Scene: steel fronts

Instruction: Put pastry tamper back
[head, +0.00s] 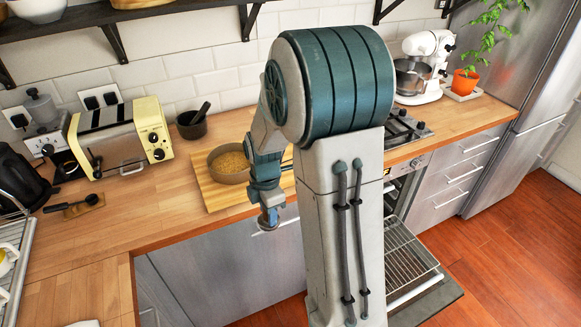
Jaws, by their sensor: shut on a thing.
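My arm hangs over the counter's front edge, and its visible wrist links end beside a round pan. My gripper's fingers do not show; my own arm and column hide that area. I cannot make out the pastry tamper, nor anything held. A small dark-handled tool (72,205) lies on a little wooden rest (88,207) at the left of the counter. I cannot tell exactly what kind of tool it is.
A round pan (229,178) with yellowish contents stands on a wooden board (214,199). A cream toaster (120,139), a dark mortar with pestle (191,125) and a black kettle (20,180) stand left. The oven door (428,301) is open with its rack (405,255) out.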

